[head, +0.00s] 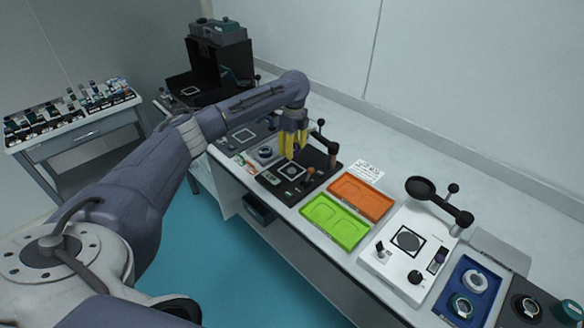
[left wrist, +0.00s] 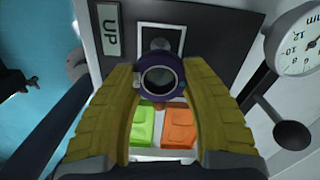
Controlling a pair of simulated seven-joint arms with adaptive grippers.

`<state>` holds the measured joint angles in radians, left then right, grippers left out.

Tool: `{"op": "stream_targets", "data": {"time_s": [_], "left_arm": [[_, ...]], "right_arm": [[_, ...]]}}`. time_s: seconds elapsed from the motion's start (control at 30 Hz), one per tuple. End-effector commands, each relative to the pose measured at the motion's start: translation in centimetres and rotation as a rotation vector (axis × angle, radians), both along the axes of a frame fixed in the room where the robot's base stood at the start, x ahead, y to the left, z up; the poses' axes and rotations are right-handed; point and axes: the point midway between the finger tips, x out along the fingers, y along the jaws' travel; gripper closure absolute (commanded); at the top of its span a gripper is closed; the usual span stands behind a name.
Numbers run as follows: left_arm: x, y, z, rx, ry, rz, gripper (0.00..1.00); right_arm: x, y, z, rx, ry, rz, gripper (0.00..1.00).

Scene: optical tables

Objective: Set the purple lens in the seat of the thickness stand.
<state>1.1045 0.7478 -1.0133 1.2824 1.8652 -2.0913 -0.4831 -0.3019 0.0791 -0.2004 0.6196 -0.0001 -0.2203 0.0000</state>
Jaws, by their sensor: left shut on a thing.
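My left gripper (head: 292,150), with yellow fingers, is over the dark stand. In the left wrist view its fingers (left wrist: 164,82) are shut on the purple lens (left wrist: 146,84), a dark purple ring with grey glass, held between the fingertips. In the head view the lens cannot be made out. The thickness stand has a dark base (head: 270,181) with a white-outlined square. In the left wrist view its dark plate (left wrist: 205,28) lies beyond the lens, with an UP label and a dial gauge (left wrist: 302,45). The lens partly covers the outlined square; whether it touches the stand cannot be told. My right gripper is not in view.
A green tray (head: 334,222) and an orange tray (head: 361,197) lie right of the stand. Further right are a white instrument (head: 393,263) with a black arm and a blue tray (head: 448,302) with round parts. A black lever (head: 333,150) rises close beside the gripper.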

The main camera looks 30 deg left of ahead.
Motion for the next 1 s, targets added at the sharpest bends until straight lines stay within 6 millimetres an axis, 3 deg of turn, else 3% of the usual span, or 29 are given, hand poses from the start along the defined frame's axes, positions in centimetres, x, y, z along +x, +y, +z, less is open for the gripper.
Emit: {"op": "stream_targets", "data": {"time_s": [0.2,0.57,0.83,1.0], "left_arm": [[0.0,0.0,-3.5,0.000,0.001,0.001,0.89],[0.0,0.0,-5.2,-0.001,0.000,0.001,0.89],[0.0,0.0,-8.3,-0.001,0.001,0.002,0.89],[0.0,0.0,-9.0,0.001,-0.001,0.000,0.89]], "right_arm": [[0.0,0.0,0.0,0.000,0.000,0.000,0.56],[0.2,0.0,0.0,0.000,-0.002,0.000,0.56],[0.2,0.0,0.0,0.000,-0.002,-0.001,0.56],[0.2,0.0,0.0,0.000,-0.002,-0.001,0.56]]}}
